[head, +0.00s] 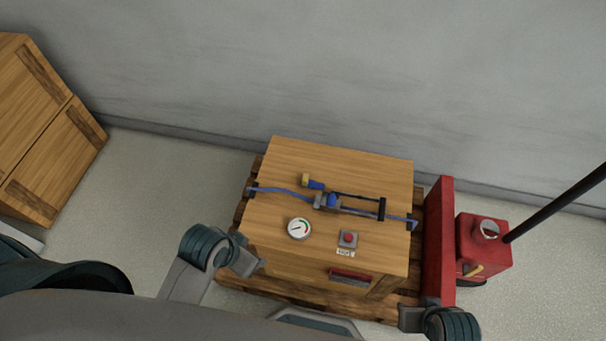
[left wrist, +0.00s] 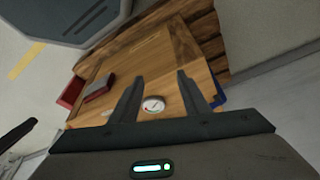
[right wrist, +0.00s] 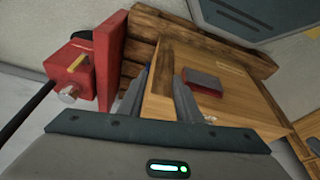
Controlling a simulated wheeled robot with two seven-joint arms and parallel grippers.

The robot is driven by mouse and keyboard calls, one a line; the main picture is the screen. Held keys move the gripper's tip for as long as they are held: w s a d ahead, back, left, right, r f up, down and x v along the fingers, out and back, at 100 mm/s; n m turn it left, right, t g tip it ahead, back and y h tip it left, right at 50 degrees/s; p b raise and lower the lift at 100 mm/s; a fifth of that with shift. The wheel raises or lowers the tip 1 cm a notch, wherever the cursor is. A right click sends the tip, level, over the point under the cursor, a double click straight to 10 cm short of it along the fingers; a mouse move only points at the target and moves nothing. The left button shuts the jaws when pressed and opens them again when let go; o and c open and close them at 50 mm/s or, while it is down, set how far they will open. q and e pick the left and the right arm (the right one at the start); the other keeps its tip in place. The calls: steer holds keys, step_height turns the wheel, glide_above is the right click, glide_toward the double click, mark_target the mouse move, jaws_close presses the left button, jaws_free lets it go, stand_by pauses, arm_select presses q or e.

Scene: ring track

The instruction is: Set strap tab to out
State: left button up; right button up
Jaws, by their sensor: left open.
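A blue strap (head: 275,190) runs across the top of a wooden crate (head: 285,160). At its middle is a grey and blue buckle (head: 328,201) with a yellow-ended piece (head: 306,181) beside it. A black bar leads right from the buckle to a black upright piece (head: 382,208). I cannot tell which part is the strap tab. My left gripper (head: 252,266) is at the crate's front left, open and empty; its fingers show in the left wrist view (left wrist: 160,78). My right gripper (head: 408,318) is by the front right corner; its fingers stand apart in the right wrist view (right wrist: 166,70).
A round gauge (head: 299,229), a red button (head: 348,238) and a label are on the crate top; a red handle (head: 350,276) is on its front. The crate stands on a pallet (head: 240,285). A red pallet jack (head: 482,245) is right, stacked crates (head: 45,130) left, a wall behind.

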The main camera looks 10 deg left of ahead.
mark_target(305, 177)
arm_select(q)
steer(key=w+d+r+m+g+h, duration=0.1)
steer(key=w+m, duration=0.3)
steer(key=w, duration=0.4)
steer(key=w+d+r+m+g+h, duration=0.15)
steer(key=w+m, duration=0.25)
steer(key=w, duration=0.4)
steer(key=w+a+r+m, duration=0.2)
steer(key=w+r+m, duration=0.3)
steer(key=w+r, duration=0.4)
steer(key=w+g, duration=0.1)
steer(key=w, duration=0.3)
steer(key=shift+m+h, duration=0.3)
steer(key=shift+h, duration=0.05)
arm_select(e)
step_height(305, 177, down, 27)
steer(key=s, duration=0.2)
steer(key=shift+s+a, duration=0.25)
steer(key=shift+a, duration=0.1)
arm_select(q)
steer(key=shift+f, duration=0.15)
steer(key=x, duration=1.5)
steer(key=shift+f, duration=0.25)
steer(key=shift+d+f, duration=0.2)
steer(key=shift+f, duration=0.45)
steer(key=shift+d+f, duration=0.1)
steer(key=shift+f, duration=0.1)
arm_select(e)
steer(key=shift+s+d, duration=0.1)
steer(key=shift+d, duration=0.1)
